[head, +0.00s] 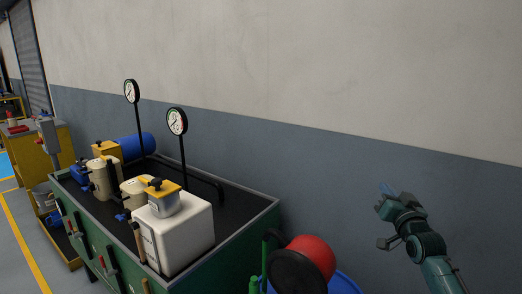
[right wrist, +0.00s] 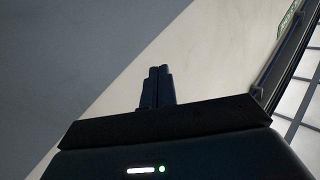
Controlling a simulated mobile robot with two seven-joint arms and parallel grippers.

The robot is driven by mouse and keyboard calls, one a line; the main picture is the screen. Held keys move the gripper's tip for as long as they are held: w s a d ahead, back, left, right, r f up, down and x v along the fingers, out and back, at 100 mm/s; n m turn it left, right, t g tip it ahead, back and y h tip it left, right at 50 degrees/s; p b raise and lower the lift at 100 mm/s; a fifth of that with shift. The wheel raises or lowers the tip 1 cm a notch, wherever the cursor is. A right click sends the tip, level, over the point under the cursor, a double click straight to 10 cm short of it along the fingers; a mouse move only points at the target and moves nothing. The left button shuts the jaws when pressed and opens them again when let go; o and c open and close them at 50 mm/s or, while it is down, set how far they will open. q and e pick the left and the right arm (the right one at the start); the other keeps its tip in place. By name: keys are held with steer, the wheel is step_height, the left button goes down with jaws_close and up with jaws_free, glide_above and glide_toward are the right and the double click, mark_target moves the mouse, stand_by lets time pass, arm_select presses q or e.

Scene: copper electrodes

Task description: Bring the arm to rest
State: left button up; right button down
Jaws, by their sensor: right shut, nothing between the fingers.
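My right arm comes in from the lower right of the head view. Its gripper (head: 388,197) is raised in front of the wall, to the right of the green bench and apart from it. In the right wrist view, the two dark fingers (right wrist: 158,72) lie side by side, shut, with nothing between them. My left gripper is in neither view.
A green bench (head: 240,220) at the left carries a white tank (head: 190,235), other containers and two dial gauges (head: 177,121). The wall (head: 330,90) runs behind everything. Space around my right gripper looks clear.

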steer(key=s+a+f+n+g, duration=0.35)
steer(key=s+f, duration=0.35)
steer(key=f, duration=0.4)
steer(key=s+a+f+n+g, duration=0.2)
steer(key=s+a+f+n, duration=0.3)
steer(key=f, duration=0.5)
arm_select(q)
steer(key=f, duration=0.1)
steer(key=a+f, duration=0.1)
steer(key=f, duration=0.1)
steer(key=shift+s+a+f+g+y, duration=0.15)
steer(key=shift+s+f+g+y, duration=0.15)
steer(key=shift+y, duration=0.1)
arm_select(e)
steer(key=s+a+f+g+y, duration=0.1)
steer(key=s+a+f, duration=0.2)
steer(key=s, duration=0.6)
steer(key=s+a+f+m+g+y, duration=0.1)
steer(key=s+a+f, duration=0.2)
steer(key=s, duration=0.6)
steer(key=s+a+f+m+g+y, duration=0.1)
steer(key=s+a+f, duration=0.2)
steer(key=s, duration=0.6)
steer(key=shift+s+a, duration=0.35)
steer(key=shift+a, duration=0.4)
steer(key=shift+g, duration=0.25)
